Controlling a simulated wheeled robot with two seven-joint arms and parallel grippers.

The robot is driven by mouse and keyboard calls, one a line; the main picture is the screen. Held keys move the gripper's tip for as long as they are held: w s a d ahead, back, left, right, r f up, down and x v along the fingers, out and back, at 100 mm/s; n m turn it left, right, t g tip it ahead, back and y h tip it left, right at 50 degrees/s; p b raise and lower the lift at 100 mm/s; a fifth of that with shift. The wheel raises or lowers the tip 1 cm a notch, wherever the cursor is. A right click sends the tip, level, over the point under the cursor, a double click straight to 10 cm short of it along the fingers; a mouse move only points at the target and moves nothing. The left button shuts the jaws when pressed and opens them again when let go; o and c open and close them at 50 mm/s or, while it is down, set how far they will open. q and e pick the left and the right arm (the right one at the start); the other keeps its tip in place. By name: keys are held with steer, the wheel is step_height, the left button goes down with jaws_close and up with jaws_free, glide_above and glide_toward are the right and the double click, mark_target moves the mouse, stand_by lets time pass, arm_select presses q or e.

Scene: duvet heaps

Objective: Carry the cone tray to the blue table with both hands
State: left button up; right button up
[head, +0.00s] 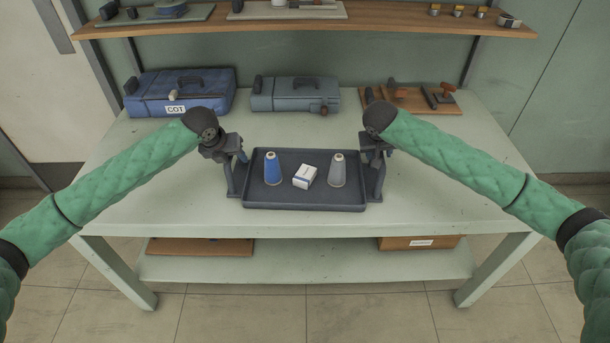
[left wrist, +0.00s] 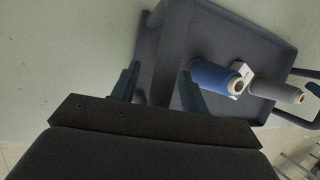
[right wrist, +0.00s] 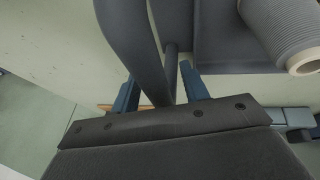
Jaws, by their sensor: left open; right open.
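The dark grey cone tray (head: 305,204) sits on the pale green table, with an upright handle at each end. On it stand a blue thread cone (head: 272,168) and a grey thread cone (head: 337,170), with a white box (head: 304,176) between them. My left gripper (head: 240,160) is open at the left handle; in the left wrist view its fingers (left wrist: 158,84) stand on either side of the handle bar. My right gripper (head: 376,158) is open at the right handle; in the right wrist view its fingers (right wrist: 160,92) straddle the handle bar. No blue table shows.
The pale green table (head: 160,206) has free room in front of and beside the tray. Behind are a blue case (head: 180,93), a grey-blue case (head: 294,95) and a wooden board with tools (head: 415,98). A wooden shelf (head: 300,27) hangs above.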

arm_select(q)
jaws_close()
arm_select(e)
jaws_close()
arm_select(q)
steer(key=shift+r, duration=0.15)
arm_select(e)
steer(key=shift+r, duration=0.15)
